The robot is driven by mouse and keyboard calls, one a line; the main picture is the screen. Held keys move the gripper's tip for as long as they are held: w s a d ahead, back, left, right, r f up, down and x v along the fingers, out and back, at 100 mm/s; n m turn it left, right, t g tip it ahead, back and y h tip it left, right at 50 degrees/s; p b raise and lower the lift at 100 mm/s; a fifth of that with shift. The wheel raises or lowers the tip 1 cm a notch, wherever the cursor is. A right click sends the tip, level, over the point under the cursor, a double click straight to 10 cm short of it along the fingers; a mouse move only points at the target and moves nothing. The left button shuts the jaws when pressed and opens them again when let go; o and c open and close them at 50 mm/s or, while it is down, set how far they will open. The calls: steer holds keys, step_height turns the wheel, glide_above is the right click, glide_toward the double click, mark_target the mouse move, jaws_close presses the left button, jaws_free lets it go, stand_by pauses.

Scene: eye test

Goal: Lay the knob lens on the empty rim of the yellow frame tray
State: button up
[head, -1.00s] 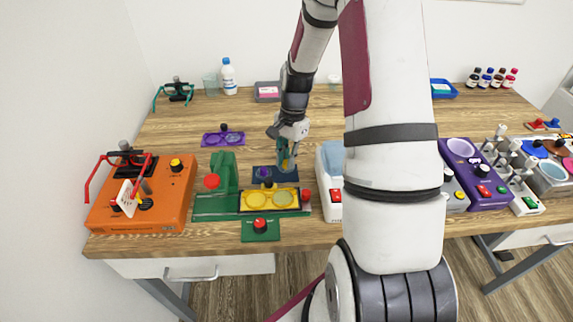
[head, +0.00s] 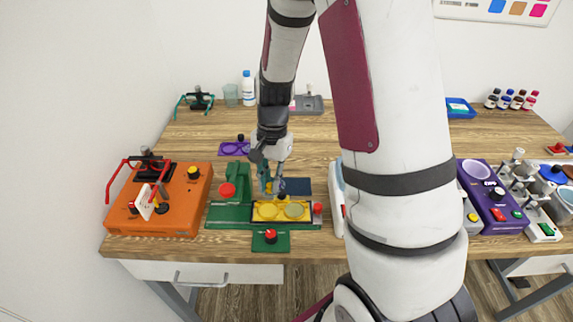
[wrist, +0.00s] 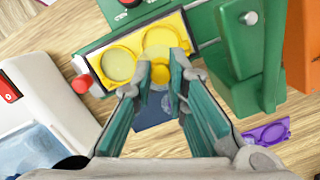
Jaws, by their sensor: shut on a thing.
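The yellow frame tray (head: 256,219) lies on a green fixture and has two round rims side by side. In the head view the left rim's inside looks yellow and the right one's paler; I cannot tell for sure which is empty. My gripper (head: 269,187) is shut on a small yellow piece, likely the knob lens (wrist: 161,74), mostly hidden by the fingertips. It is behind the tray's left rim in the head view. In the wrist view my gripper (wrist: 160,76) overlaps the near edge of the right-hand rim. Contact cannot be told.
A green block with a red knob (head: 228,190) stands close left of the tray. A white machine (head: 338,185) is to the right. A navy mat (head: 298,186) lies behind the tray.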

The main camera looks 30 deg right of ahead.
mark_target(268, 193)
steer(key=shift+s+a+n, duration=0.3)
steer(key=shift+s+a, duration=0.05)
steer(key=shift+a, duration=0.3)
steer(key=shift+f, duration=0.25)
steer(key=shift+f+b, duration=1.45)
steer(key=shift+f, duration=1.1)
steer(key=shift+f, duration=0.3)
steer(key=o, duration=1.2)
steer(key=shift+r+p, duration=1.65)
steer(key=shift+r, duration=1.35)
